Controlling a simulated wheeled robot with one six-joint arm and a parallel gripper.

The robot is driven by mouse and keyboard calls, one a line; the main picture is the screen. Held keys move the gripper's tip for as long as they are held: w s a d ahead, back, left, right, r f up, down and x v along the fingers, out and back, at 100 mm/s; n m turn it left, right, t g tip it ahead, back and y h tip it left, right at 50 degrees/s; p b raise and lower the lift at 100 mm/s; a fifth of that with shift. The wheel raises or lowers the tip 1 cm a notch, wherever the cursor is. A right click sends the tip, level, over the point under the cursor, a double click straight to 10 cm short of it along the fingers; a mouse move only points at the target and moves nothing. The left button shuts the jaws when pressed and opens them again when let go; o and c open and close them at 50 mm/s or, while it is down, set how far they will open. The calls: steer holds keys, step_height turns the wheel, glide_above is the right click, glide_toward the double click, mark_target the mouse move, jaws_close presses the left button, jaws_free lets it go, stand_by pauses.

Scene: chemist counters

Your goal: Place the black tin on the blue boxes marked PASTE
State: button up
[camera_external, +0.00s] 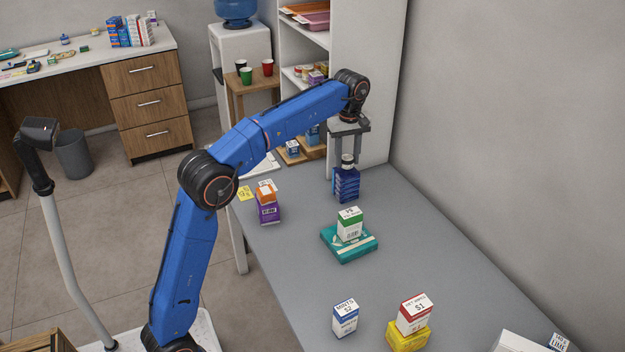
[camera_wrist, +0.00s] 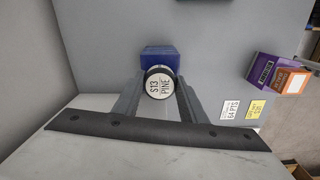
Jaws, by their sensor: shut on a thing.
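The black tin (camera_external: 347,161) is between the fingers of my gripper (camera_external: 349,164), which is shut on it. In the wrist view the tin (camera_wrist: 159,84) shows a round white top reading "S13 PINE" and a dark rim. The stack of dark blue boxes (camera_external: 346,187) stands on the grey counter directly below the tin. In the wrist view a blue box (camera_wrist: 160,58) shows just beyond the tin. The tin is upright at the top of the stack; I cannot tell if it touches. The PASTE marking is not readable.
Purple and orange boxes (camera_external: 268,207) stand left of the stack, with yellow and white price cards (camera_wrist: 256,109) beside them. A green-and-white box on a teal box (camera_external: 349,246) stands nearer the camera. A white shelf unit (camera_external: 362,70) rises behind my gripper. Counter between is clear.

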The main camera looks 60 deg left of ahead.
mark_target(347, 158)
steer(key=shift+f, duration=0.85)
steer(key=shift+f, duration=0.1)
steer(key=o, duration=1.1)
steer(key=shift+c, duration=0.2)
step_height(347, 158, up, 11)
steer(key=shift+f, duration=0.1)
steer(key=shift+s+r, duration=0.1)
steer(key=shift+r, duration=0.6)
